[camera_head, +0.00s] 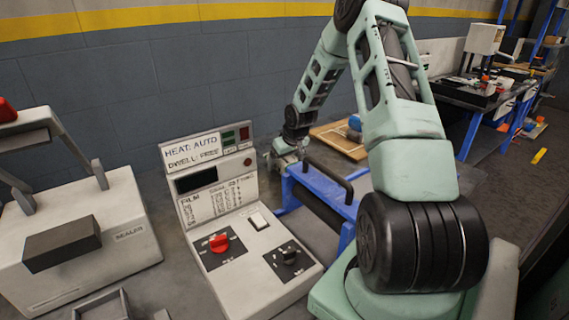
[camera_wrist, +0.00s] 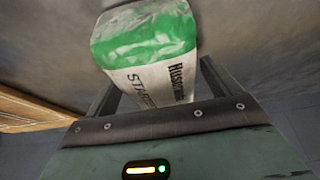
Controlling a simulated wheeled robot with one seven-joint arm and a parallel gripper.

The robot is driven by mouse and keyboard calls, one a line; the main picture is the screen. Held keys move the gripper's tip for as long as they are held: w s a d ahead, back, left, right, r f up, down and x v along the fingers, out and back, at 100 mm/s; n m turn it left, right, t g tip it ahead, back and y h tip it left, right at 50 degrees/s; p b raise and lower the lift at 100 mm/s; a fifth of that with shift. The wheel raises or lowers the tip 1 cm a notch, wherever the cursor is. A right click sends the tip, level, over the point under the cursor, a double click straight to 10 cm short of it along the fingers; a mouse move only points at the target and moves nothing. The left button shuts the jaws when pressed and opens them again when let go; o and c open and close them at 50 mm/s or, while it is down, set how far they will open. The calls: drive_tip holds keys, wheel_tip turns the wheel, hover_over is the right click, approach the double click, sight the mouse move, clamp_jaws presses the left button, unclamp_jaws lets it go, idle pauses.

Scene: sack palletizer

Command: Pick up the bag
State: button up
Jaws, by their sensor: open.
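The bag (camera_wrist: 148,55) shows in the wrist view as a white sack with green bands and dark printed lettering. It lies ahead of my gripper (camera_wrist: 160,72), between the two spread fingers as seen from the wrist. The fingers are open, and the bag's near end is partly hidden by the gripper body. I cannot tell whether either finger touches it. In the head view my gripper (camera_head: 287,153) is low behind the control panel, at the far end of my arm. I cannot make out the bag there.
A blue frame with a black handle (camera_head: 328,183) stands close to my gripper. A control panel (camera_head: 220,185) and a sealer (camera_head: 105,235) stand at the left. A wooden pallet (camera_head: 333,143) lies behind; a wooden edge (camera_wrist: 30,110) shows in the wrist view. A workbench (camera_head: 470,95) is at right.

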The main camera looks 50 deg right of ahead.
drive_tip(key=shift+f, duration=0.1)
drive_tip(key=c, duration=1.3)
